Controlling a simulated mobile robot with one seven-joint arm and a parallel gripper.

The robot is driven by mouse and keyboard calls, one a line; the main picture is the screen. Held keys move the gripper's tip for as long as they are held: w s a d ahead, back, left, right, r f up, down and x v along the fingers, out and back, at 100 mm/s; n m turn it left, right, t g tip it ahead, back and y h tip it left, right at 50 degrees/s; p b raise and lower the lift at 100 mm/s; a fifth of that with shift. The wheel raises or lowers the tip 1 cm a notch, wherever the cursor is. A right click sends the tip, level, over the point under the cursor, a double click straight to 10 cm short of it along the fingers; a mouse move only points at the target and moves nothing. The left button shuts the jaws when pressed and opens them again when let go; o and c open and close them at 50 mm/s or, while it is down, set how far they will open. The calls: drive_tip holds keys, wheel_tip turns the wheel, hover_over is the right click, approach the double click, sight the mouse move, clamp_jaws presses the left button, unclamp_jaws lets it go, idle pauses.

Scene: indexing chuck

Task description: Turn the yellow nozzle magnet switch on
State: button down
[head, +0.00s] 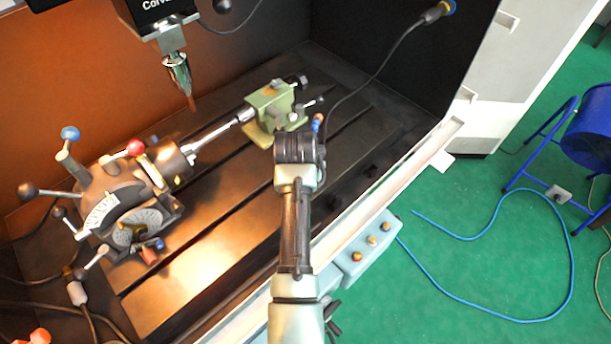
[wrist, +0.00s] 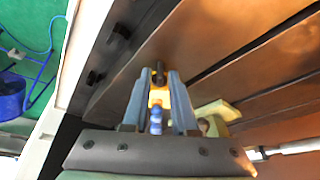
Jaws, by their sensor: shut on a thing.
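The yellow nozzle (wrist: 159,97) sits between the two grey-blue fingers of my gripper (wrist: 158,76) in the wrist view. It has a blue part (wrist: 156,119) toward the palm and a dark end toward the fingertips. My gripper is shut on it. In the head view my arm hides the fingers, and only a small orange and blue piece of the nozzle (head: 317,122) shows just beyond the wrist. I cannot make out the on or off position of its magnet switch.
The indexing chuck (head: 120,200) with several knobbed levers stands at left on the slotted metal table (head: 190,290). A green tailstock (head: 270,108) is close beyond my gripper. A spindle (head: 176,70) hangs above. A button box (head: 366,250) sits at the front edge.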

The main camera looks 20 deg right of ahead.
drive_tip(key=c, duration=1)
unclamp_jaws()
drive_tip(key=shift+o, duration=0.2)
drive_tip(key=v, duration=1.3)
drive_tip(key=shift+d+f, duration=0.1)
